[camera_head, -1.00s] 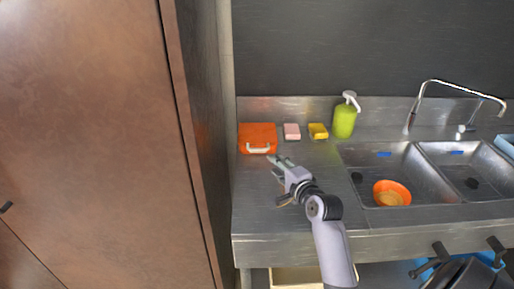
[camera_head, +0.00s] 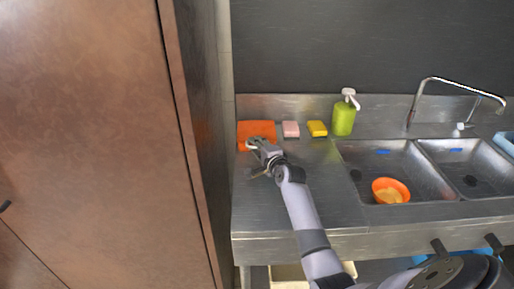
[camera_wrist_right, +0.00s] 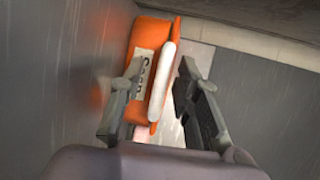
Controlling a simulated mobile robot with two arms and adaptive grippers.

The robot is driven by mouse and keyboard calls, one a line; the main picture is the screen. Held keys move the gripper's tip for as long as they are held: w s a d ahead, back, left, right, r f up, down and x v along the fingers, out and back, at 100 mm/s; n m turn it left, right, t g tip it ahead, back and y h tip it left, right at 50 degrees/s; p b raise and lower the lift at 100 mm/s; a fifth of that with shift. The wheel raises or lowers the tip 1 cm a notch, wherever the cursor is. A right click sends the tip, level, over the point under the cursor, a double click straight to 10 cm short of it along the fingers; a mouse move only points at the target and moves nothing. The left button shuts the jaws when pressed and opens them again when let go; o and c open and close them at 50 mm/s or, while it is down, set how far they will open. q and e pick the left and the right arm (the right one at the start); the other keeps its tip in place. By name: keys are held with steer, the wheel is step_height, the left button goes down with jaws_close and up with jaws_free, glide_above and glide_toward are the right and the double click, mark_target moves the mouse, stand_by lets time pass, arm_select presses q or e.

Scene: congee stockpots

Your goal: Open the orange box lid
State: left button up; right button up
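The orange box (camera_head: 256,128) sits on the steel counter against the backsplash, by the tall brown cabinet. Its lid looks shut. In the right wrist view the box (camera_wrist_right: 145,37) shows a pale label with dark letters and a white handle (camera_wrist_right: 161,78). My right gripper (camera_head: 254,144) is at the front of the box and hides part of it and the handle. In the right wrist view my right gripper (camera_wrist_right: 162,66) is open, with one finger on each side of the handle and a gap on the right. My left gripper is out of view.
A pink sponge (camera_head: 290,129), a yellow sponge (camera_head: 317,129) and a green soap bottle (camera_head: 344,118) stand right of the box. The double sink (camera_head: 400,160) holds an orange bowl (camera_head: 390,190). The brown cabinet (camera_head: 90,140) closes off the left. The front counter is clear.

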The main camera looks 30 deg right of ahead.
steer(key=shift+c, duration=0.2)
steer(key=c, duration=0.7)
steer(key=shift+f, duration=0.15)
jaws_close()
steer(key=shift+a+f, duration=0.1)
